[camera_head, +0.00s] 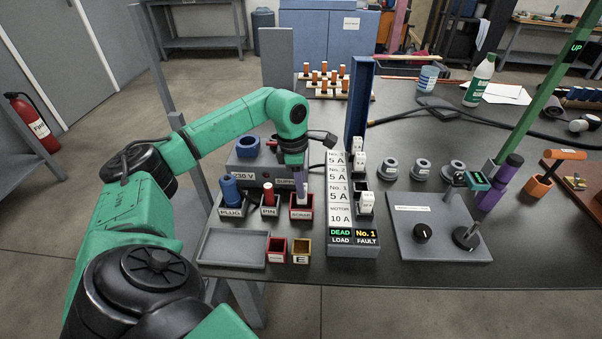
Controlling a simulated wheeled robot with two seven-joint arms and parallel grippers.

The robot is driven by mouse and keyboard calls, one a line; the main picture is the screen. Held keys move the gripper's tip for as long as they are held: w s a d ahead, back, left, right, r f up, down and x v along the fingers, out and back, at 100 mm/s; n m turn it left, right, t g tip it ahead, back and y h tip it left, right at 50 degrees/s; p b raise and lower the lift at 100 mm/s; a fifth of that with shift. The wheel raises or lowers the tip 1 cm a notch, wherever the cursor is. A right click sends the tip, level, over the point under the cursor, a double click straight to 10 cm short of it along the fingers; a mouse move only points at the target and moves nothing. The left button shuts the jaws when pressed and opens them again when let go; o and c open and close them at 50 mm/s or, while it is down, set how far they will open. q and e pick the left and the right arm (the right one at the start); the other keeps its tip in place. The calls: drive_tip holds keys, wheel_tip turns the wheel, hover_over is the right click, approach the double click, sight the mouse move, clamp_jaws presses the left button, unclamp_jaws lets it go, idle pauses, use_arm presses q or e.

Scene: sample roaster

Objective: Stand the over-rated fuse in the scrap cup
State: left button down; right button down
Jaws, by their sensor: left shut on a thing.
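My left gripper (299,165) points down over the small red cup labelled SCRAP (301,212). The gripper hides the fuse's top. The fuse board (340,190) stands just right of the cup, with labels for 5 A ways and a 10 A motor way. Its displays read DEAD LOAD and No.1 FAULT. White fuse carriers (367,202) stand along its right side. My right gripper is not in view.
Cups labelled PLUG (231,208) and PIN (269,206) stand left of the scrap cup. A grey tray (233,262) and two small cups lie in front. A blue upright panel (361,95) rises behind the board. A switch plate (437,232) lies right.

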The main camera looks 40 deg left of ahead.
use_arm(q)
drive_tip(key=shift+f+b, duration=0.6)
drive_tip(key=shift+f, duration=0.45)
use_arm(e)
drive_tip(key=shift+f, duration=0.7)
use_arm(q)
drive_tip(key=c, duration=0.5)
unclamp_jaws()
drive_tip(key=shift+a+r, duration=0.1)
drive_tip(key=shift+r, duration=0.7)
wheel_tip(320, 180, up, 13)
drive_tip(key=s+a+p, duration=0.1)
drive_tip(key=p, duration=0.1)
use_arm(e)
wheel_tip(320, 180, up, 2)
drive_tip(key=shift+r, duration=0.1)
use_arm(q)
drive_tip(key=shift+f, duration=0.15)
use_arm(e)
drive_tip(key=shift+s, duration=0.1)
